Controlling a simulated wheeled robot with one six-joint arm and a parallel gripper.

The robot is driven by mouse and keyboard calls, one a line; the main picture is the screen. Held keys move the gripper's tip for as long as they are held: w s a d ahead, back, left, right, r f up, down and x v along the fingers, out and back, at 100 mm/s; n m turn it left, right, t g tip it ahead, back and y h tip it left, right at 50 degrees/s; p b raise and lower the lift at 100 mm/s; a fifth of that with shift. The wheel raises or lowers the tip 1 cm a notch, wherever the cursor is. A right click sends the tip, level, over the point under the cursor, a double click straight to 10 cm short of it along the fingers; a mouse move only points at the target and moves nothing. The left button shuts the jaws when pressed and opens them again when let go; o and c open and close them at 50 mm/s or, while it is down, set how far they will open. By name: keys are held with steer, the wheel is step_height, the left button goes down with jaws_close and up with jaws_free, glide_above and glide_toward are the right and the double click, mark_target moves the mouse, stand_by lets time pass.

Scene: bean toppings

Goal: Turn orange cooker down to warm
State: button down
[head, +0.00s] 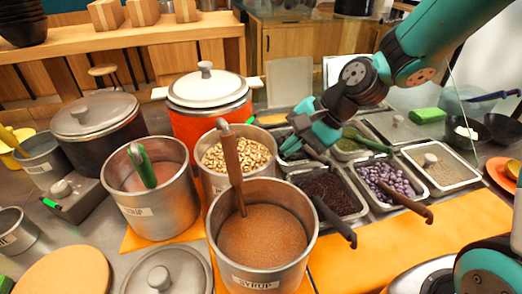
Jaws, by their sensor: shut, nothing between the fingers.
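My gripper (287,148) is shut and empty, pointing down and left. It appears to the right of the cooker, over the back of the topping trays, with a visible gap between it and the cooker. Its tips are partly hard to make out.
A syrup pot (283,267) with a ladle, a pot of beans (211,180) and another pot (160,215) stand in front of the cooker. A dark cooker (98,150) stands left. Topping trays (440,168) with spoon handles fill the right. The orange mat (440,225) has bare room.

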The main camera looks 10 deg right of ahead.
steer(key=w+d+f+m+t+y, duration=0.2)
steer(key=w+f+m, duration=0.15)
steer(key=m, duration=0.35)
steer(key=w+d+f+m+t+y+b, duration=0.1)
steer(key=w+f+m+t+y, duration=0.1)
steer(key=w+m, duration=0.45)
steer(key=w+d+f+m+t+y, duration=0.2)
steer(key=m, duration=0.6)
steer(key=x, duration=0.4)
steer(key=w+r+x, duration=0.1)
steer(key=x, duration=0.1)
steer(key=shift+r+p, duration=0.1)
steer(key=shift+p, duration=0.25)
steer(key=shift+a, duration=0.1)
